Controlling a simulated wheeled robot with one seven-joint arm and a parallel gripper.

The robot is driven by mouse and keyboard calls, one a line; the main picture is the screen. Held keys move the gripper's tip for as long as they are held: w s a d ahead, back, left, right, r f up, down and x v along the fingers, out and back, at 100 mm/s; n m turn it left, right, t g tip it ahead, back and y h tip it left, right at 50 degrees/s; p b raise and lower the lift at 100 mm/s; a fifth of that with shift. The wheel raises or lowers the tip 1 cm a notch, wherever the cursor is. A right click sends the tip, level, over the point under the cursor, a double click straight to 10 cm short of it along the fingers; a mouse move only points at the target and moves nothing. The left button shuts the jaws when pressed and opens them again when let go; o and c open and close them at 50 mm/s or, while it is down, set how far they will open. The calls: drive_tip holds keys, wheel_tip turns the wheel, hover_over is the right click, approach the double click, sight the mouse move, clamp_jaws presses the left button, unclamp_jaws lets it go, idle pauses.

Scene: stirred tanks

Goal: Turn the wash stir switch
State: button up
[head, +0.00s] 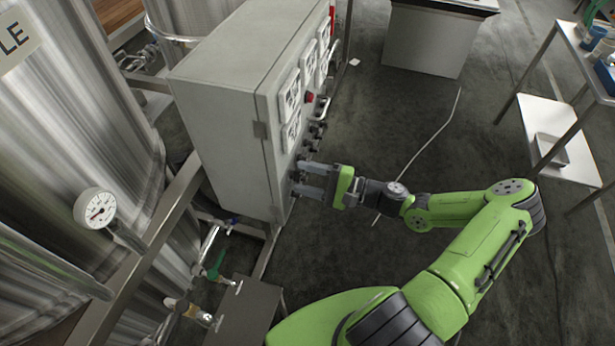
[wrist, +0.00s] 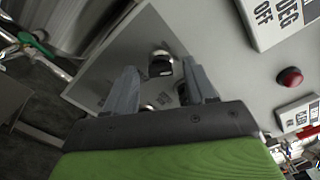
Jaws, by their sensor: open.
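My gripper (head: 299,177) is at the lower front of the grey control cabinet (head: 220,105), its fingers pointing at the panel. In the wrist view the two fingers (wrist: 160,68) are spread apart, with a dark rotary switch (wrist: 161,64) between their tips. The fingers look apart from the switch on both sides; I cannot tell how deep they reach. Another round knob (wrist: 147,107) is partly hidden behind the gripper, and a further dark one sits by the right finger. No label for the wash stir switch is readable.
A red button (wrist: 291,77) and display boxes, one reading "DEG OFF" (wrist: 272,14), sit on the panel. Steel tanks (head: 60,110) and a gauge (head: 97,208) stand at left. A table (head: 565,140) is at right. The floor (head: 400,110) between is mostly open.

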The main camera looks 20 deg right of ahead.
clamp_jaws()
drive_tip(key=shift+f+n+b, duration=0.1)
drive_tip(key=shift+n+b, duration=4.05)
drive_tip(key=shift+n, duration=1.75)
unclamp_jaws()
